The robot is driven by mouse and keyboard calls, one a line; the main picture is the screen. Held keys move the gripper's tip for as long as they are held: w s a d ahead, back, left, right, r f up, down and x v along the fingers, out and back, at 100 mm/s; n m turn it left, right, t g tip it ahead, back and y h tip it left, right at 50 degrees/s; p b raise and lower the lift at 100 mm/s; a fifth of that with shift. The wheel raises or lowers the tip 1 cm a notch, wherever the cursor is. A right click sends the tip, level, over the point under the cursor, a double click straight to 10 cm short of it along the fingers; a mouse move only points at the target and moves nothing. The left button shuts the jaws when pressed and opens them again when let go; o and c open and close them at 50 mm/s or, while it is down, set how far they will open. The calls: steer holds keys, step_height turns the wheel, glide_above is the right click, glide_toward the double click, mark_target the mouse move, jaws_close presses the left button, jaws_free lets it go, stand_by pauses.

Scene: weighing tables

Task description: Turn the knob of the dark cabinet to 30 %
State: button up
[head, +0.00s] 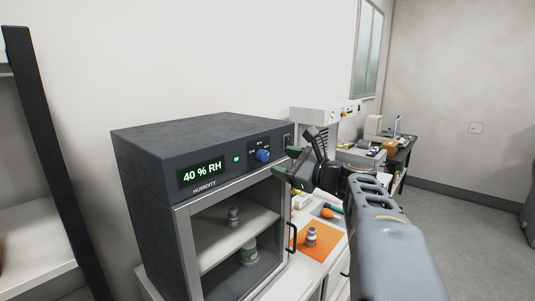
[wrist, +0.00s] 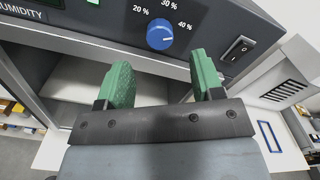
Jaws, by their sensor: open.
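The dark cabinet (head: 150,180) stands on a white bench, and its green display (head: 202,173) reads 40 % RH. Its blue knob (head: 263,156) sits on the front panel right of the display. In the wrist view the knob (wrist: 160,35) shows marks for 20 %, 30 % and 40 %, and its pale pointer line aims toward the 40 % mark. My gripper (wrist: 160,82) has green fingers, open and empty, below the knob with it roughly between them in the picture. In the head view my gripper (head: 284,163) is right of the knob, apart from it.
A rocker switch (wrist: 237,47) is right of the knob. The cabinet's glass door has a dark handle (head: 292,238); containers stand on shelves inside. An orange mat (head: 331,248) with a small container lies on the bench at right. A shelf rack is at far left.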

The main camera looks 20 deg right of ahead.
mark_target(266, 157)
steer(key=shift+p+x, duration=0.65)
steer(key=shift+x, duration=2.35)
steer(key=c, duration=0.9)
steer(key=shift+f, duration=0.1)
steer(key=shift+b, duration=0.35)
